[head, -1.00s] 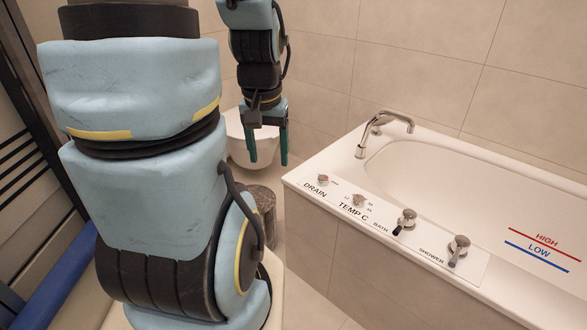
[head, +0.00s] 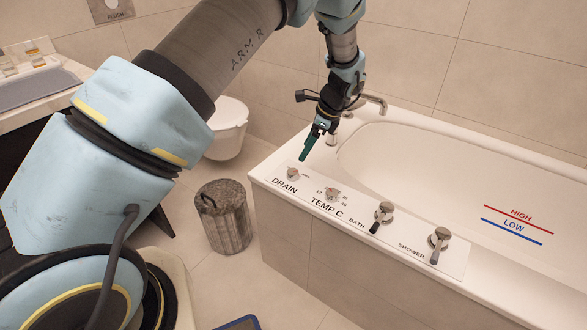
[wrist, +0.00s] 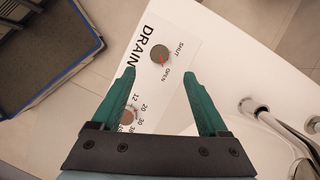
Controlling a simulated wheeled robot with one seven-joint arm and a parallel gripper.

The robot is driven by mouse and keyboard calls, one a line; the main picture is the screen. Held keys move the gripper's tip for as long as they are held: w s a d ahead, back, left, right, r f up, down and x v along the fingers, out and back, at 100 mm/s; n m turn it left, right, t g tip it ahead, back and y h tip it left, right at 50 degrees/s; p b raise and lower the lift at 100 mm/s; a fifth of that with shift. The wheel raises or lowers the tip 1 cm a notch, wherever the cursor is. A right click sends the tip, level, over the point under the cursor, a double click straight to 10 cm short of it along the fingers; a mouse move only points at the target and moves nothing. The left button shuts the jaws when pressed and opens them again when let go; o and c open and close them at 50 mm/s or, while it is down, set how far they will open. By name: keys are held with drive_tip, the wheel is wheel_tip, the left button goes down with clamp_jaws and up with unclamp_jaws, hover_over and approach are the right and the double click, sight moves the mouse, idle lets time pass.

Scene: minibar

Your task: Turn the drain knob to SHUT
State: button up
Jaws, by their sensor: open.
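The drain knob (head: 292,173) is a small round metal knob at the left end of the white control panel on the tub rim, above the word DRAIN. In the wrist view the drain knob (wrist: 159,53) has a red pointer aimed toward the OPEN mark, with SHUT printed beside it. My gripper (head: 304,152) is above the panel, just up and right of the knob. In the wrist view my gripper (wrist: 159,72) has its two green fingers apart and empty, with the knob showing beyond and between the tips.
The temperature knob (head: 332,194), bath lever (head: 382,213) and shower lever (head: 438,240) line the same panel. The chrome faucet (head: 372,101) stands close behind my gripper. A round bin (head: 224,216) and a toilet (head: 229,127) are left of the bathtub (head: 480,160).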

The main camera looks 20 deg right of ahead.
sight(293, 171)
drive_tip(key=p+x, duration=0.1)
drive_tip(key=x, duration=0.9)
drive_tip(key=shift+f, duration=0.1)
clamp_jaws()
idle(0.3)
